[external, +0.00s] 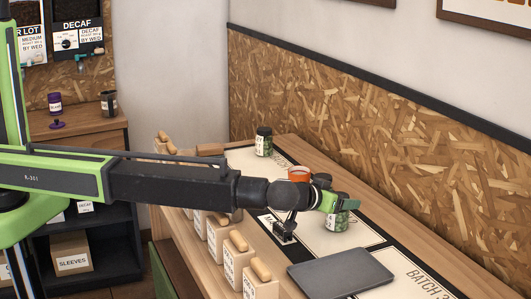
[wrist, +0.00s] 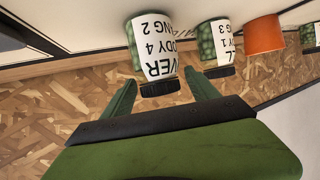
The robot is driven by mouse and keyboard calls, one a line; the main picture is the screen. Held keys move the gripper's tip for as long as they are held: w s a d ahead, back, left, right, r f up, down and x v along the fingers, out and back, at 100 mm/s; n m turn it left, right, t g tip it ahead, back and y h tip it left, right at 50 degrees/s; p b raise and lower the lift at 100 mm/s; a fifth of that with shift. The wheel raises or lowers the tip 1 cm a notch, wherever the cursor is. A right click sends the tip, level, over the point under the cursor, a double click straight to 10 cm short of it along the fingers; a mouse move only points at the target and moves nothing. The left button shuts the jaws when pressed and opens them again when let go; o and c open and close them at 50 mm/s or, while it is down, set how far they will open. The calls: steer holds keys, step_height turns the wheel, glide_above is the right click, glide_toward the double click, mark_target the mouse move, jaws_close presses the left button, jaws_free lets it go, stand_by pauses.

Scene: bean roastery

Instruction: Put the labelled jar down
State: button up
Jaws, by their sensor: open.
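A labelled jar (wrist: 152,45) with green contents, a dark lid and a white label stands nearest me. In the wrist view it appears upside down, its label partly reading "BODY 4". It also shows in the external view (external: 337,224), partly hidden by my gripper. My gripper (wrist: 161,80) is open, its green fingers on either side of the jar's lid; I cannot tell whether they touch it. In the external view my gripper (external: 340,203) is at the jar's top. A second labelled jar (wrist: 207,43) is beside it, mostly hidden behind my arm in the external view.
An orange cup (external: 299,174) stands beyond the second jar, and another jar (external: 264,142) stands farther back. A grey flat slab (external: 340,271) lies in front. Paper bags (external: 236,259) line the left edge, near a small metal stand (external: 285,229). The chipboard wall (external: 380,125) borders the counter.

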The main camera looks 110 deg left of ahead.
steer(key=p+v, duration=0.4)
steer(key=v, duration=0.8)
steer(key=shift+r, duration=0.15)
